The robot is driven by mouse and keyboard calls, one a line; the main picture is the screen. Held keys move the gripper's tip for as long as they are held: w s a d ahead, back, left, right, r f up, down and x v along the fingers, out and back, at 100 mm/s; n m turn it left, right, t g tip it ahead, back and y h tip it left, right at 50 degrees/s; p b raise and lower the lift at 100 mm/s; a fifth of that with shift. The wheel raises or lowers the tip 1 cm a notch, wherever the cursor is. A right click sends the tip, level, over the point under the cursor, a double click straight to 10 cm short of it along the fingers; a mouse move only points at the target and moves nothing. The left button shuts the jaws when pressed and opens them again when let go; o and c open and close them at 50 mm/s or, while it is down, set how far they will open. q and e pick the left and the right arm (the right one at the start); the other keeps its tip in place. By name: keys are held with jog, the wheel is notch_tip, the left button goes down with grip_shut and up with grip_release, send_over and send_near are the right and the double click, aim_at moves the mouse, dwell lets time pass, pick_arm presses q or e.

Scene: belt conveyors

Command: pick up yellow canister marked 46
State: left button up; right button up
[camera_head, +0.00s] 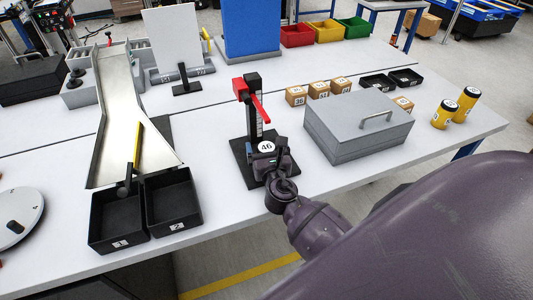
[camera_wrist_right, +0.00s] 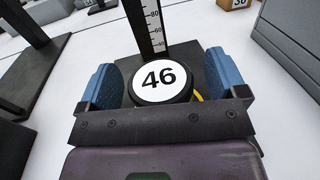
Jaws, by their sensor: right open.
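The canister marked 46 (camera_head: 266,147) stands at the black base of the height gauge (camera_head: 252,110). In the right wrist view, its black lid with a white 46 label (camera_wrist_right: 159,79) faces the camera, and a sliver of yellow shows at its right edge. My right gripper (camera_head: 268,163) is open, with its blue finger pads (camera_wrist_right: 165,85) on either side of the canister. A gap shows between the lid and each pad. The canister's lower body is hidden by the gripper. My left gripper is out of view.
A grey box with a handle (camera_head: 345,138) stands close to the right of my right gripper. Black bins (camera_head: 117,245) and a metal chute (camera_head: 118,100) are to the left. Two more yellow canisters (camera_head: 443,115) stand at the right. Numbered small boxes (camera_head: 296,97) stand behind.

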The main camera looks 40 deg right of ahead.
jog(key=c, duration=1.2)
jog(key=shift+r, duration=0.15)
